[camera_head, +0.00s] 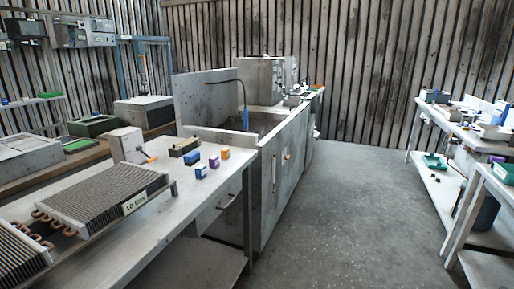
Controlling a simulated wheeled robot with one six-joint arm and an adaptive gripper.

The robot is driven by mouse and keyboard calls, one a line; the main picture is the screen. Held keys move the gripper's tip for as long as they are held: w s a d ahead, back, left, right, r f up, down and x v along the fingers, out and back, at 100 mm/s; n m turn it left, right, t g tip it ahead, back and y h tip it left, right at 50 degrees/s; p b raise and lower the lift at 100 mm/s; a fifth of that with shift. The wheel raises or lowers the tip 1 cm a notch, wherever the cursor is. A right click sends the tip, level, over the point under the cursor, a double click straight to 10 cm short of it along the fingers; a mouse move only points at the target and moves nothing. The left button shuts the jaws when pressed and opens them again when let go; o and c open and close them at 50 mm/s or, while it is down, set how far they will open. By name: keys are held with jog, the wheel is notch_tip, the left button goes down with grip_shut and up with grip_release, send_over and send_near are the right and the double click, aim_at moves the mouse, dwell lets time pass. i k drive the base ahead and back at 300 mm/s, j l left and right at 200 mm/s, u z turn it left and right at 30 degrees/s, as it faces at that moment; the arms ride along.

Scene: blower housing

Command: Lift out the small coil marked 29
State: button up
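A finned coil (104,196) with copper tube bends at its left end lies on the grey bench at left. A pale label (134,203) on its front edge carries small print that seems to start with "10"; I cannot read it surely. A second finned coil (20,252) is cut off by the lower left corner, with copper bends (35,229) at its right end. I cannot make out a mark 29 on either coil. My gripper is not in view.
The bench (165,222) also holds a grey box (127,145) and several small blue, purple and orange boxes (214,161). A grey cabinet with a basin (283,181) stands beyond. Open floor (340,220) lies at centre right, before cluttered benches (464,128).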

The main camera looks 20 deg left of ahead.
aim_at(180, 149)
jog(key=i+u, duration=0.25)
jog(key=i, duration=0.4)
jog(key=i+l+u, duration=0.2)
jog(key=i, duration=0.4)
jog(key=i+u, duration=0.25)
jog(key=u, duration=0.15)
jog(key=i+l+u, duration=0.15)
jog(key=u, duration=0.25)
jog(key=i+l+u, duration=0.25)
jog(key=u, duration=0.2)
jog(key=i+l+u, duration=0.25)
jog(key=u, duration=0.15)
jog(key=i+l+u, duration=0.15)
jog(key=l+u, duration=0.25)
jog(key=i+l+u, duration=0.2)
jog(key=l+u, duration=0.15)
jog(key=i+l+u, duration=0.1)
jog(key=l+u, duration=0.25)
jog(key=i+l+u, duration=0.1)
jog(key=l+u, duration=0.25)
